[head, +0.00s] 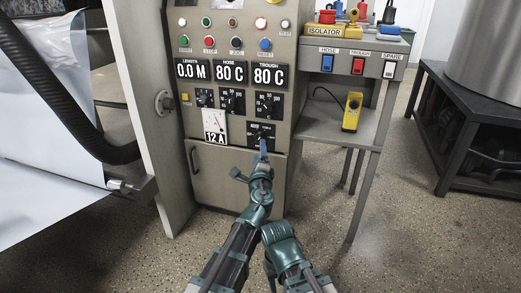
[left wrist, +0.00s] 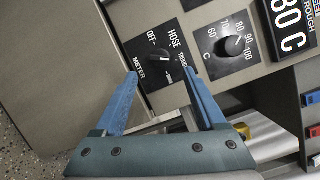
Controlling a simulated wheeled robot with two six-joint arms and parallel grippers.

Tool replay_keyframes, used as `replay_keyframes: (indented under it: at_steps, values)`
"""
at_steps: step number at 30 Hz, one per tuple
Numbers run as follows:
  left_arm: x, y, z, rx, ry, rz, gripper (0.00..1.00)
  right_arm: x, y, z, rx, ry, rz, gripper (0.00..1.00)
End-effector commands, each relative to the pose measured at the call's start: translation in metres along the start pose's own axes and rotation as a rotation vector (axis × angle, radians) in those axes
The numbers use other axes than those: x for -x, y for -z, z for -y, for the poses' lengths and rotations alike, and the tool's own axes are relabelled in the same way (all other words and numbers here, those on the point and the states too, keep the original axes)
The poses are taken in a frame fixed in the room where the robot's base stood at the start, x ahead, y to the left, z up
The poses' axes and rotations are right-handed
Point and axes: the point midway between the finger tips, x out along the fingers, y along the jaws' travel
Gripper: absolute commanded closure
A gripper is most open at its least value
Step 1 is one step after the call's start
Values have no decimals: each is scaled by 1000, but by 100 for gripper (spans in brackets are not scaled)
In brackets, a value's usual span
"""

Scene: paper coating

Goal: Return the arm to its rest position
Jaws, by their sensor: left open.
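My left gripper (head: 262,150) reaches up from below to the lower part of the control cabinet (head: 226,165), in front of a black selector plate (head: 262,130). In the left wrist view the blue fingers of this gripper (left wrist: 158,66) are spread apart. The selector knob (left wrist: 161,54), on a plate marked OFF, HOSE and METER, shows between and just beyond the fingertips. Nothing is held. Whether a fingertip touches the plate I cannot tell. My right gripper does not show.
The displays read 0.0 M, 80 C and 80 C, and the ammeter (head: 214,122) reads 12 A. To the right stands a side shelf with a yellow device (head: 352,111) and the isolator box (head: 325,31). A black hose (head: 60,105) and white paper (head: 40,130) are at left. Speckled floor is open at right.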

Motion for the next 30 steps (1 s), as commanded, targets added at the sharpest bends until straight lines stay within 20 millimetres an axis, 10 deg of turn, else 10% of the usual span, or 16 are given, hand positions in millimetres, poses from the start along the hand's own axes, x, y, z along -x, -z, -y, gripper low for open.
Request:
replay_keyframes:
  at_steps: [9, 13, 21, 30]
  values:
    - [1, -3, -1, 8, -5, 7, 27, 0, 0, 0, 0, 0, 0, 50]
    - [6, -33, -20, 117, -65, 90, 27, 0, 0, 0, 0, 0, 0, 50]
    - [70, -142, -146, 673, -456, 521, 27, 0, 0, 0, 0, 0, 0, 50]
    - [191, -140, -250, 1172, -990, 875, 27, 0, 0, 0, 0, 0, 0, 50]
